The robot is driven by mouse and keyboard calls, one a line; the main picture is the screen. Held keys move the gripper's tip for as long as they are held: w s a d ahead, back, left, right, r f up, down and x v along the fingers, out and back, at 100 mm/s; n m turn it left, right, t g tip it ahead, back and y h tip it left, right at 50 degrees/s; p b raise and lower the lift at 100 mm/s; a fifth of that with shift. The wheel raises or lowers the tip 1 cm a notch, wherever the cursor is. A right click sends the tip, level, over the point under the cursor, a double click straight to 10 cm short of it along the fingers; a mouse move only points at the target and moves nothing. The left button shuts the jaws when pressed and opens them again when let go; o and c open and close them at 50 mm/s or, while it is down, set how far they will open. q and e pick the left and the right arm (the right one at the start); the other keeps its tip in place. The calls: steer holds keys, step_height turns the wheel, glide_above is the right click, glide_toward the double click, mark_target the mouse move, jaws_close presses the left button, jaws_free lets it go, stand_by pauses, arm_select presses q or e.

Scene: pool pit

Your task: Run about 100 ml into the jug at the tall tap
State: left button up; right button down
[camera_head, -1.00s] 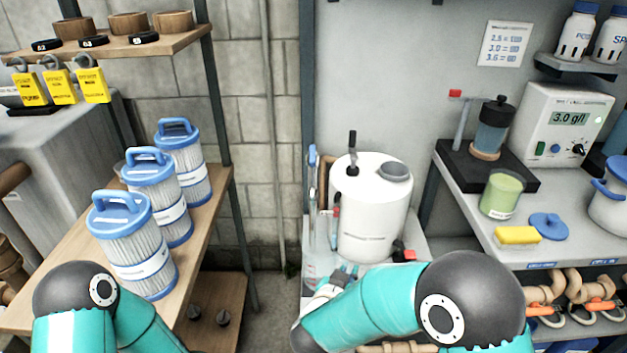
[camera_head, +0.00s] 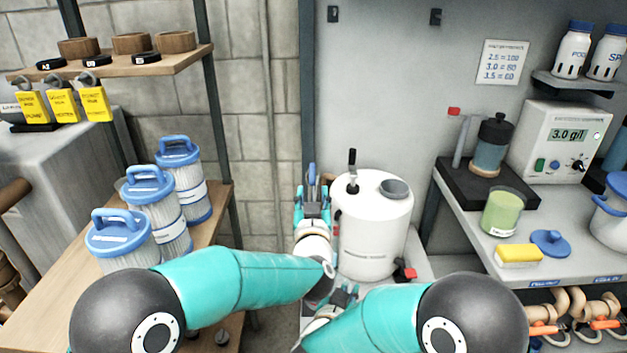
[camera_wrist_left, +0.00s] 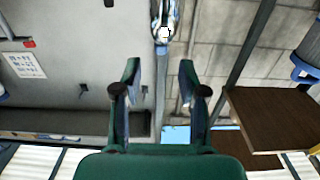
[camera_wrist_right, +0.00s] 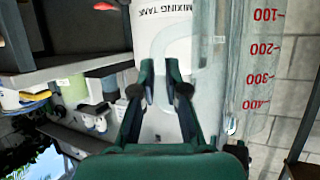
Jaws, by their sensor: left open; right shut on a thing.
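The tall tap shows in the head view as a blue lever (camera_head: 312,175) left of the white tank; its chrome part (camera_wrist_left: 163,28) is ahead in the left wrist view. My left gripper (camera_head: 312,192) is open just in front of the tap, its fingers apart and empty. My right gripper (camera_head: 342,295) is low in front of the tank, shut on the jug's clear handle (camera_wrist_right: 182,62). The clear jug (camera_wrist_right: 250,70), with red marks from 100 to 400, shows in the right wrist view. Arms hide the jug in the head view. I cannot tell any water level.
The white mixing tank (camera_head: 372,228) stands close right of my left gripper. Blue-topped filter cartridges (camera_head: 152,205) stand on the left shelf. The right bench holds a green cup (camera_head: 503,212), a yellow sponge (camera_head: 519,255) and a meter (camera_head: 561,140).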

mark_target(312, 183)
arm_select(q)
steer(key=shift+w+f, duration=0.1)
steer(key=shift+w, duration=3.4)
jaws_close()
